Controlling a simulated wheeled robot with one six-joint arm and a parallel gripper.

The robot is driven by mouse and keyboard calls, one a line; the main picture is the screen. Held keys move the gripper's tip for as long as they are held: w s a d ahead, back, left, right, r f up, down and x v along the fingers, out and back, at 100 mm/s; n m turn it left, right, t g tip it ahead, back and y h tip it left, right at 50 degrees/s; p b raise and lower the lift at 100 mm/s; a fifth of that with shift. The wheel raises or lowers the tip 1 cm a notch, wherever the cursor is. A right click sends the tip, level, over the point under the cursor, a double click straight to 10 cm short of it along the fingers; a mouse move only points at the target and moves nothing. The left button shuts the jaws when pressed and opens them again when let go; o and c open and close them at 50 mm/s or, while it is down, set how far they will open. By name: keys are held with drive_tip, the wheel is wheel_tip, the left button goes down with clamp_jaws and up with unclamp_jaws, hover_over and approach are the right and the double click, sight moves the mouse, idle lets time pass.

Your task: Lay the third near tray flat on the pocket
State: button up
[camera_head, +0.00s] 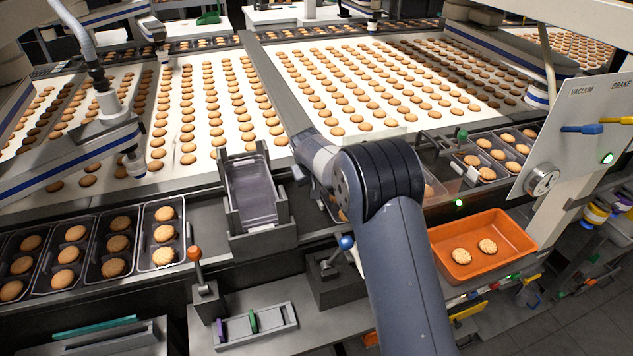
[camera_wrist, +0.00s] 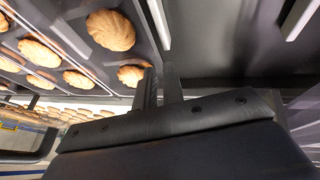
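My gripper shows in the wrist view (camera_wrist: 160,86) with its two dark fingers close together and a narrow gap between them. I cannot tell whether anything is gripped. In the head view my arm hides the gripper. In the wrist view a dark tray with biscuits (camera_wrist: 75,40) lies at upper left, close to the fingertips. In the head view a tray edge and a biscuit (camera_head: 341,215) show left of my arm, and part of a tray (camera_head: 432,188) shows right of it. Which of these is the third near tray, and where the pocket is, I cannot tell.
Empty clear trays sit in a grey holder (camera_head: 231,196) left of my arm. Filled dark trays (camera_head: 147,240) line the near left. An orange bin (camera_head: 520,238) with two biscuits stands right. A lever with an orange knob (camera_head: 195,254) and one with a blue knob (camera_head: 346,243) stand in front.

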drive_tip(key=shift+r+p, duration=1)
drive_tip(key=shift+r, duration=1)
drive_tip(key=o, duration=0.6)
drive_tip(key=shift+c, duration=0.2)
drive_tip(key=b+v, duration=0.2)
drive_tip(key=v, duration=0.8)
drive_tip(key=shift+s+r, duration=0.15)
drive_tip(key=shift+r, duration=0.25)
drive_tip(key=shift+f, duration=0.1)
